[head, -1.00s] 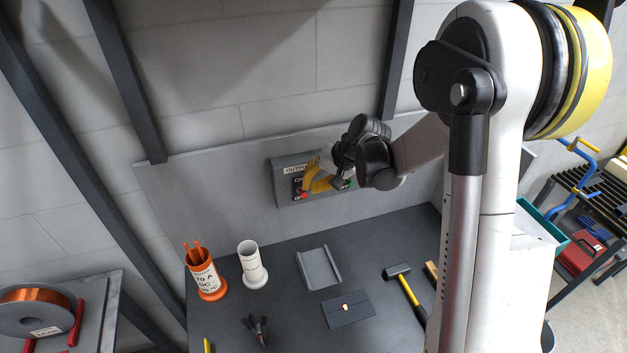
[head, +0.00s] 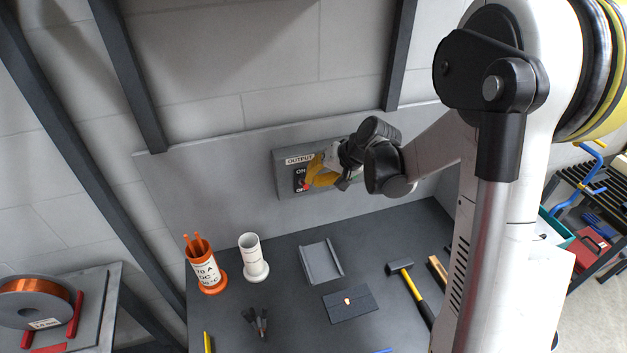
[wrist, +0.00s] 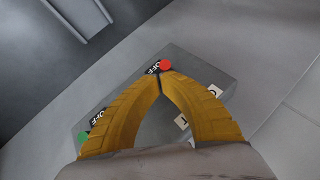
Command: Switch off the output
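A grey switch box (head: 283,181) labelled OUTPUT is fixed to the grey panel behind the bench. It carries a red knob (head: 306,187) at its lower left, beside an OFF mark with ON above it. The red knob (wrist: 165,65) shows just beyond my fingertips in the wrist view. A green knob (wrist: 83,137) sits farther along the box, beside another dark label. My gripper (head: 310,183) has yellow curved fingers whose tips (wrist: 159,77) meet at the red knob. They look shut with nothing between them; whether they touch the knob, I cannot tell.
Below on the dark bench stand an orange holder (head: 207,275) and a white cylinder (head: 254,262). A grey tray (head: 321,264), a dark plate (head: 350,305) and a hammer (head: 408,285) lie in front. A wire spool (head: 35,300) stands at left.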

